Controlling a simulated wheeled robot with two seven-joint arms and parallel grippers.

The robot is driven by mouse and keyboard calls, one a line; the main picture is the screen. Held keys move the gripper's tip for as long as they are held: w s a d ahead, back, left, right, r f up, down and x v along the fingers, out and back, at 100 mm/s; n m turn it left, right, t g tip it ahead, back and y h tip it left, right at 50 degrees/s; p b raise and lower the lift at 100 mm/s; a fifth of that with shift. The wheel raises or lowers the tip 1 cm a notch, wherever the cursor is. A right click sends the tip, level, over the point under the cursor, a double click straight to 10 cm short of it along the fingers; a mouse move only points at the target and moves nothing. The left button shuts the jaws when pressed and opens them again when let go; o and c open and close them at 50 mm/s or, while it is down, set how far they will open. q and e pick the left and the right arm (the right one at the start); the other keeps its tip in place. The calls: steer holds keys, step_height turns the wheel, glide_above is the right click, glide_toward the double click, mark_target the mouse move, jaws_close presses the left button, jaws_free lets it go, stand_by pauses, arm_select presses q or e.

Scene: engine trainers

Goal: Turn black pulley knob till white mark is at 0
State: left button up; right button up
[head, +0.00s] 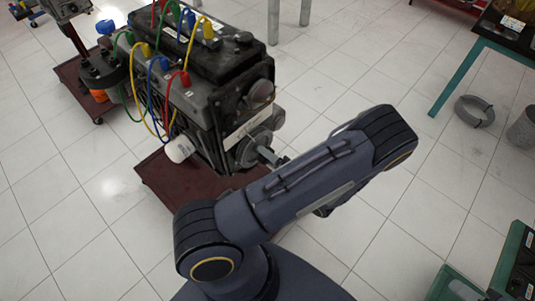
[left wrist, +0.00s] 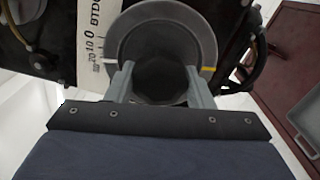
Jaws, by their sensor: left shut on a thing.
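The black pulley knob (left wrist: 162,74) sits at the centre of a grey pulley disc (left wrist: 136,24) in the left wrist view. My left gripper (left wrist: 160,74) is shut on the knob, one finger on each side. A white scale plate (left wrist: 91,48) with 0, 10, 20 and BTDC stands left of the disc. A short white mark (left wrist: 108,61) shows at the disc's left edge, beside the lower numbers and below 0. A yellow mark (left wrist: 209,68) is on the right. In the head view the pulley (head: 252,151) is on the engine's front; my arm partly hides the gripper (head: 268,156).
The black engine (head: 205,85) stands on a dark red base (head: 165,185), with coloured cables and a white filter (head: 180,150). A grey ring (head: 474,111) lies on the floor near a teal-legged table (head: 457,76). The tiled floor on the right is mostly clear.

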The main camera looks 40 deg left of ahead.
arm_select(q)
steer(key=shift+m, duration=1.2)
steer(key=shift+p, duration=0.3)
steer(key=o, duration=1)
steer(key=d, duration=0.2)
steer(key=d+b, duration=0.1)
steer(key=d, duration=0.2)
steer(key=d+b, duration=0.1)
steer(key=d, duration=0.1)
steer(key=shift+s+d, duration=0.3)
steer(key=shift+d, duration=0.1)
